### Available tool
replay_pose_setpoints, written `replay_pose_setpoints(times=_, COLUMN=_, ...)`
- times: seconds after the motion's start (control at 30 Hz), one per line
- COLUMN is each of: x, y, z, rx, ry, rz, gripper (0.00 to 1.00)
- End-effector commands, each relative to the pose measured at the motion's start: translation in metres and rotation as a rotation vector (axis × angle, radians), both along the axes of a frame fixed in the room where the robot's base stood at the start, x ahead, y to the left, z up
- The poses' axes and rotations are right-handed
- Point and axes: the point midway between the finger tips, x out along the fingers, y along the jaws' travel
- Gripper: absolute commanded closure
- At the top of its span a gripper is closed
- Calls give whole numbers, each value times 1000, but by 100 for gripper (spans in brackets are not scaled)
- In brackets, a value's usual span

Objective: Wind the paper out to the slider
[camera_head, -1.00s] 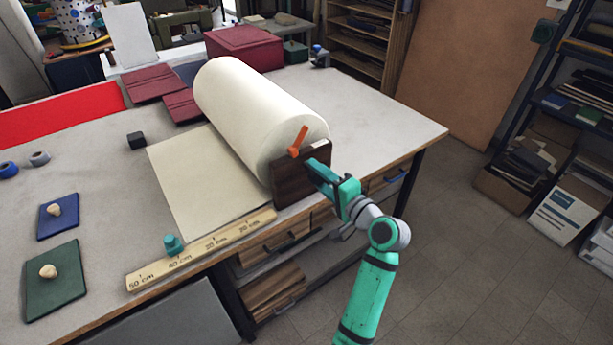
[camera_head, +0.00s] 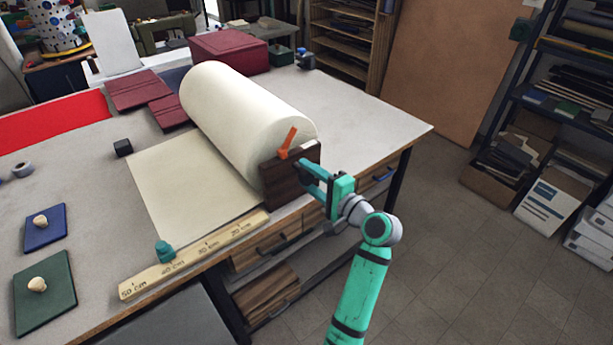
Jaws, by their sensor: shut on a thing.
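A thick cream paper roll (camera_head: 245,105) lies on the table with its near end at a dark wooden end block (camera_head: 290,178). An unrolled cream sheet (camera_head: 185,185) runs left from it over the table. The sheet's front left corner lies close by the teal slider (camera_head: 165,252), about level with it. The slider sits on a wooden ruler (camera_head: 205,250) near the 40 cm mark. An orange lever (camera_head: 288,142) stands on top of the end block. My gripper (camera_head: 312,168) is shut at the block's outer side, on what seems a crank handle, mostly hidden by the fingers.
A blue cover (camera_head: 55,232) and a green cover (camera_head: 55,300), each with a pale knob, lie at the left. A small black block (camera_head: 123,147) is beyond the sheet. Maroon covers (camera_head: 140,90) and a maroon box (camera_head: 230,50) lie at the back. The table right of the roll is clear.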

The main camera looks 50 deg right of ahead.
Motion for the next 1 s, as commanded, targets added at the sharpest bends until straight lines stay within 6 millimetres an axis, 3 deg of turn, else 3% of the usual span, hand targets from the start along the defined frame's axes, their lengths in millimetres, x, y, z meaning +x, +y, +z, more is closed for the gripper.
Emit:
replay_pose_setpoints(times=0.03, x=-2, y=-2, z=-4, rx=4, ry=6, rz=-5, gripper=97)
replay_pose_setpoints(times=0.07, x=-2, y=-2, z=-4, rx=4, ry=7, rz=-5, gripper=55)
replay_pose_setpoints(times=0.13, x=-2, y=-2, z=-3, rx=4, ry=5, rz=-4, gripper=39)
replay_pose_setpoints(times=0.57, x=-8, y=2, z=-1, rx=1, ry=2, rz=-1, gripper=39)
replay_pose_setpoints(times=1.0, x=-82, y=20, z=5, rx=2, ry=3, rz=-3, gripper=39)
